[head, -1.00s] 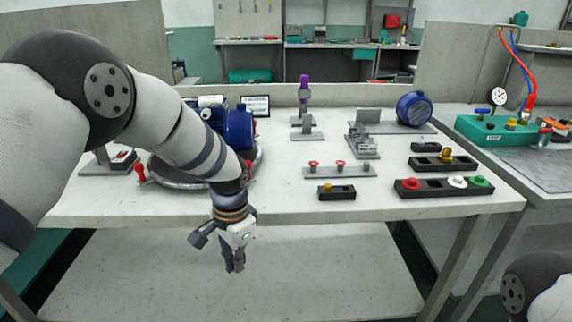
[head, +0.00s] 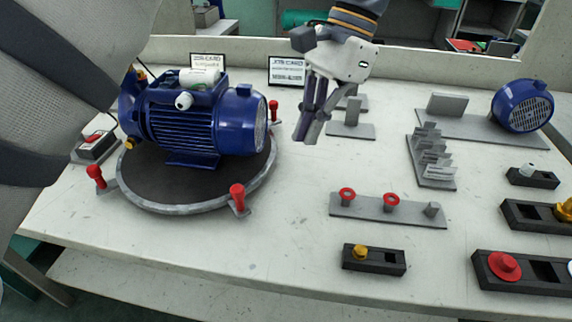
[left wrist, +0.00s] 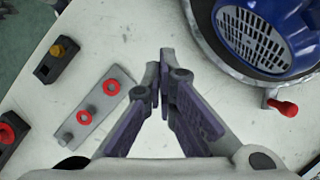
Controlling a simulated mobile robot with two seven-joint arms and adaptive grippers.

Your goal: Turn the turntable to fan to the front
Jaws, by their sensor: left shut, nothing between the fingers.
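The turntable (head: 160,207) is a round dark plate with a grey rim and red-knobbed handles around it. One red handle (head: 238,197) stands at the front right of the rim, another (head: 96,175) at the front left. My left gripper (head: 308,125) is shut and empty, above the table to the right of the turntable. In the left wrist view, the grille (left wrist: 252,40) and a red handle (left wrist: 283,107) lie right of its fingers. My right gripper is out of view.
A plate with red rings (head: 388,208) and a black block with a yellow knob (head: 374,259) lie front centre. A blue fan cover (head: 522,105) and a grey slotted rack (head: 431,162) are at right. Job cards (head: 287,71) stand behind.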

